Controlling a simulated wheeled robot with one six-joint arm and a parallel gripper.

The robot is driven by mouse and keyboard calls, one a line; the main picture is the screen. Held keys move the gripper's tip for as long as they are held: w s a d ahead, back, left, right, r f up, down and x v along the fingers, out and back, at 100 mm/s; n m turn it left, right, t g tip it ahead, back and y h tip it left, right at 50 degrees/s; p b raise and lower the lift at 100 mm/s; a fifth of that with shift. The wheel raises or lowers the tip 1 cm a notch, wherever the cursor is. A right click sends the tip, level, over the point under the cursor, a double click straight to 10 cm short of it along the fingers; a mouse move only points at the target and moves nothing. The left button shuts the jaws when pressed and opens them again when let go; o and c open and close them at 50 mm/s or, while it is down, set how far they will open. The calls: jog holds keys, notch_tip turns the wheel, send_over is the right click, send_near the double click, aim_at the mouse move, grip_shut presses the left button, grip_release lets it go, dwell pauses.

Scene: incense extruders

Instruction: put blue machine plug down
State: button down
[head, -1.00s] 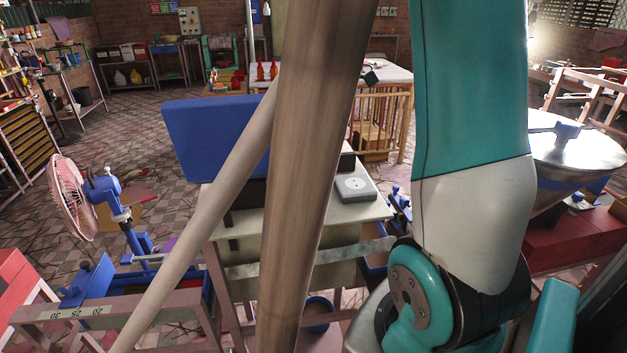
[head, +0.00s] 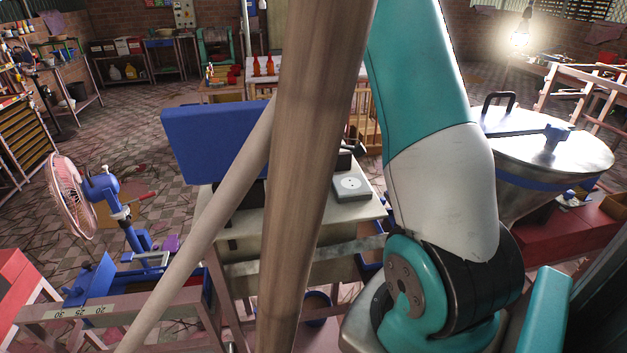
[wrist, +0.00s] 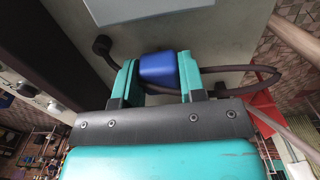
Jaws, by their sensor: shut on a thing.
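In the wrist view, the blue machine plug (wrist: 158,67) is a blue block between the two teal fingers of my gripper (wrist: 157,75), which is shut on it. A black cable (wrist: 262,76) loops out to the right of the fingers, and a black cable end (wrist: 102,45) shows to the left. The plug is over the pale tabletop (wrist: 215,30); I cannot tell whether it touches it. In the head view, the grey socket box (head: 352,187) sits on the pale table (head: 345,214); it also shows at the top of the wrist view (wrist: 130,8).
A blue panel (head: 212,140) stands on the table's left side. A wooden post (head: 315,150) and a thinner slanted pole (head: 215,205) block part of the head view. A metal-topped drum (head: 540,150) stands at the right. A pink fan (head: 72,195) is at the left.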

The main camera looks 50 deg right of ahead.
jog(key=shift+f+b, duration=0.35)
jog(key=shift+f, duration=0.15)
jog(key=shift+f, duration=0.1)
jog(key=c, duration=0.7)
grip_release()
jog(key=shift+r+p, duration=0.35)
jog(key=shift+r, duration=0.2)
notch_tip(320, 180, up, 12)
jog(key=b, duration=0.1)
jog(key=shift+b, duration=0.4)
